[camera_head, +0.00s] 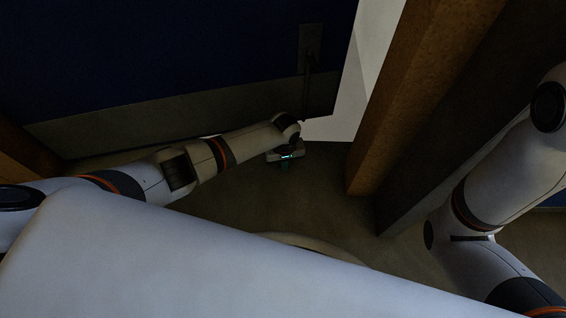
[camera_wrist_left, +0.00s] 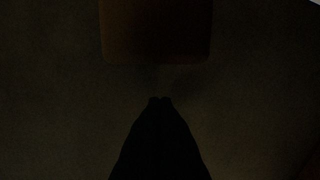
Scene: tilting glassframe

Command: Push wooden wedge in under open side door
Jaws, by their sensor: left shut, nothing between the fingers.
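The side door (camera_head: 190,55) is a dark blue panel with a grey kick plate (camera_head: 180,125) along its foot. It stands open across the upper left of the head view. My left gripper (camera_head: 284,166) is low over the floor near the door's foot. In the left wrist view its fingers (camera_wrist_left: 160,101) are shut and empty. The wooden wedge (camera_wrist_left: 157,30) shows there as a dim brown block at the top, with a small gap between it and the fingertips. I cannot make out the wedge in the head view. My right gripper is outside both views.
A brown wooden door post (camera_head: 420,90) stands right of my left gripper, with a dark grey post face beside it. Bare dim floor (camera_head: 320,190) lies around the left gripper. A bright gap shows between door and post.

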